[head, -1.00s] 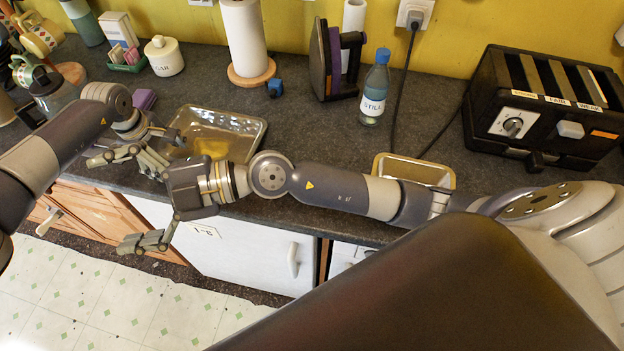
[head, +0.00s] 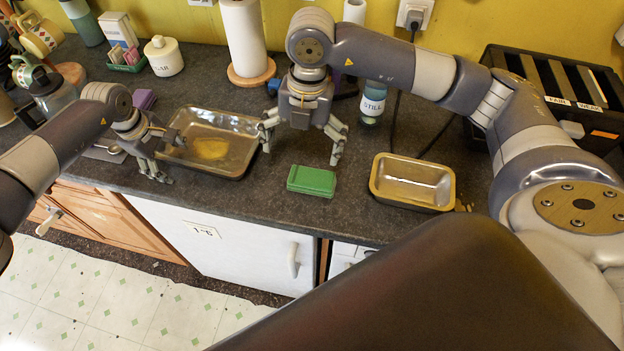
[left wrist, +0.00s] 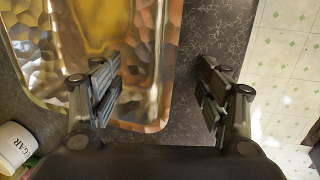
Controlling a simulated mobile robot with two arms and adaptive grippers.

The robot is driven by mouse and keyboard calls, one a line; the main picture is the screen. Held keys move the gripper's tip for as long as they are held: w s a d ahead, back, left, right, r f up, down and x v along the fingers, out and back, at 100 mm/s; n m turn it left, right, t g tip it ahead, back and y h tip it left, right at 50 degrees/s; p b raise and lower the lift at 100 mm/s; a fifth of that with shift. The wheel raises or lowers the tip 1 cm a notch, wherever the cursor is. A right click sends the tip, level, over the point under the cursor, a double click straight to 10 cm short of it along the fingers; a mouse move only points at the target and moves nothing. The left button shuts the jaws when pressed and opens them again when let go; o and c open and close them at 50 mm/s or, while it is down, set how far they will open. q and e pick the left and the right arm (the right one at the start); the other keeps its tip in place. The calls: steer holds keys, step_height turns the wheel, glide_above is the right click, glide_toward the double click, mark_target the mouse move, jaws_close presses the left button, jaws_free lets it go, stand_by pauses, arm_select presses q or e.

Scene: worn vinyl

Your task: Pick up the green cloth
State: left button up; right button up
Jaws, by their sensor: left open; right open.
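The green cloth (head: 312,181) looks like a flat, folded rectangle with crisp edges. It lies on the dark counter in the head view, between the patterned metal tray and the small gold tin. My right gripper (head: 301,149) is open and empty, fingers pointing down, above the counter just behind the cloth and apart from it. My left gripper (head: 173,160) is open and empty at the left end of the metal tray. In the left wrist view its spread fingers (left wrist: 160,94) show over the tray's edge and bare counter; the cloth is not visible there.
The metal tray (head: 252,155) holds a yellowish patch. The gold tin (head: 412,203) stands right of the cloth. A bottle (head: 372,105), paper towel roll (head: 243,40) and toaster (head: 575,85) stand behind. Counter around the cloth is clear; its front edge is close.

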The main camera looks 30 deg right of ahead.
steer(key=d, duration=0.2)
steer(key=h, duration=0.1)
glide_above(313, 171)
steer(key=f, duration=0.5)
steer(key=shift+s+f, duration=0.25)
steer(key=shift+s, duration=0.05)
steer(key=f, duration=0.5)
steer(key=shift+w+d+f, duration=0.1)
steer(key=shift+w+f, duration=0.2)
steer(key=c, duration=0.8)
steer(key=shift+o, duration=0.2)
steer(key=shift+r, duration=0.15)
